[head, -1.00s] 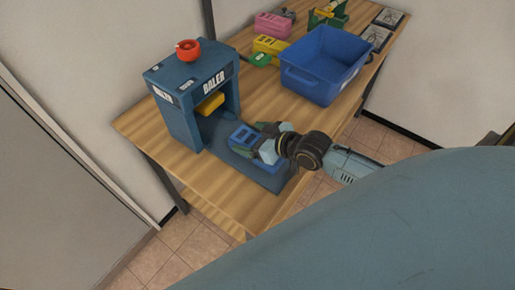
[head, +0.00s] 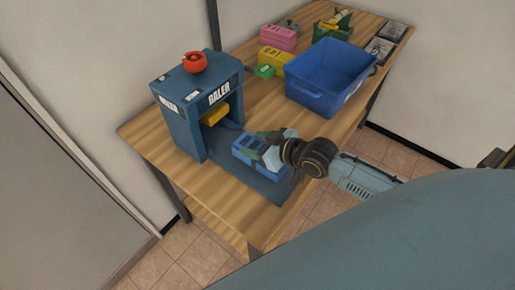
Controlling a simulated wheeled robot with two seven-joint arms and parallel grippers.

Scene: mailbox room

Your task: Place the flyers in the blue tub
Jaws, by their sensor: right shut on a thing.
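The blue tub (head: 318,92) stands open on the wooden table, to the right of the baler. The gripper hides part of the block, and I cannot tell whether the block is lifted clear of the plate. No loose flyers can be made out for certain. The visible inside of the tub looks empty. My left gripper is not in view.
The blue baler (head: 187,118) with a red knob stands at the left of the table (head: 155,135). Behind the tub are a pink block (head: 278,38), a yellow block (head: 275,57), a small green item (head: 264,71) and a green holder (head: 330,32). Dark framed squares (head: 380,47) lie at the far right.

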